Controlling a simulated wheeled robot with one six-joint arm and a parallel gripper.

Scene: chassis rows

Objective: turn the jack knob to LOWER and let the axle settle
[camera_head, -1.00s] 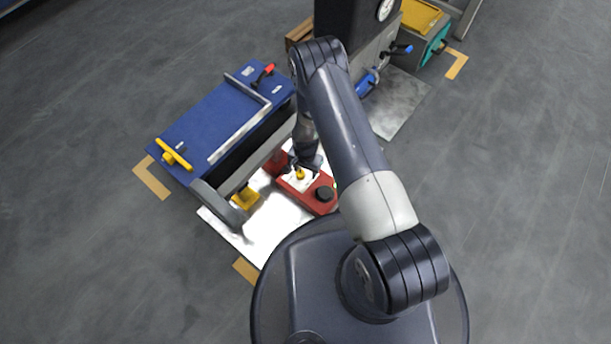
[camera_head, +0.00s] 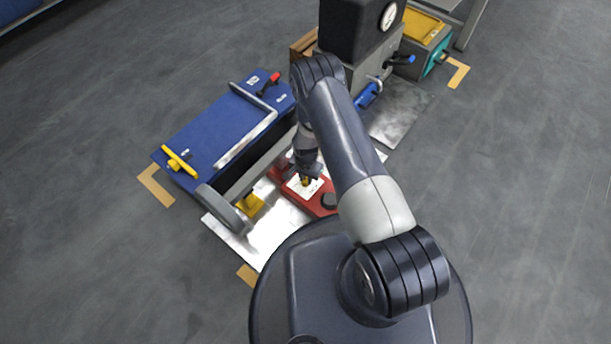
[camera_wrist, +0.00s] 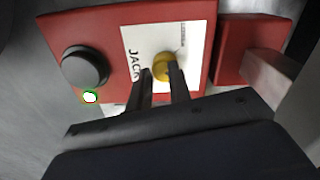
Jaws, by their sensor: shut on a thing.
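The red jack unit (camera_head: 323,202) sits on the white floor plate beside the blue cart's wheel. In the wrist view its red body (camera_wrist: 100,22) carries a white label (camera_wrist: 140,42) reading "JACK"; smaller print there is too small to read. The yellow jack knob (camera_wrist: 164,66) is in the middle of the label. My gripper (camera_wrist: 162,74) is shut on the knob, one dark finger on each side of it. In the head view the gripper (camera_head: 305,180) points down onto the knob and partly hides it.
A black round cap (camera_wrist: 85,67) and a green-ringed light (camera_wrist: 90,96) are on the jack unit. The blue cart (camera_head: 215,125) with a wheel (camera_head: 222,208) stands to the left. A grey machine with a dial (camera_head: 388,16) stands behind. Floor to the right is clear.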

